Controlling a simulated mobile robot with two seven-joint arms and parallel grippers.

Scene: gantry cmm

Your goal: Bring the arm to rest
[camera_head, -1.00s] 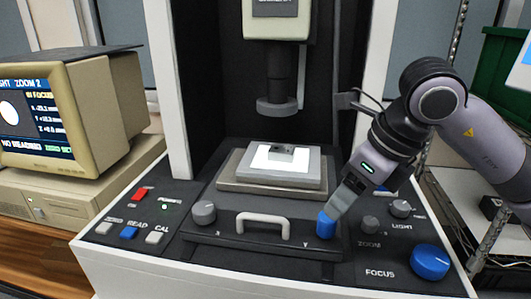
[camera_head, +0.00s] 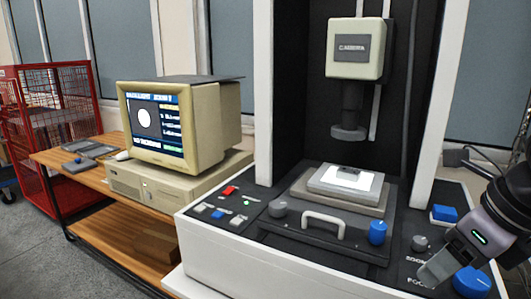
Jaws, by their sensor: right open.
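My right arm comes in from the right edge. Its right gripper (camera_head: 431,274) is open, low over the front right of the machine's control panel. It is apart from the blue Y knob (camera_head: 377,232) and seems to hold nothing. The large blue focus knob (camera_head: 472,282) is just right of the fingers, partly covered by the gripper. I cannot tell whether they touch. The grey zoom knob (camera_head: 420,243) is just behind the fingers. My left gripper is not in view.
The measuring machine has a lit stage (camera_head: 345,182) under its camera head (camera_head: 355,48). A white handle (camera_head: 323,222) sticks up in front. A small blue block (camera_head: 444,213) lies behind the arm. A beige monitor (camera_head: 180,120) and red cage (camera_head: 50,120) stand left.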

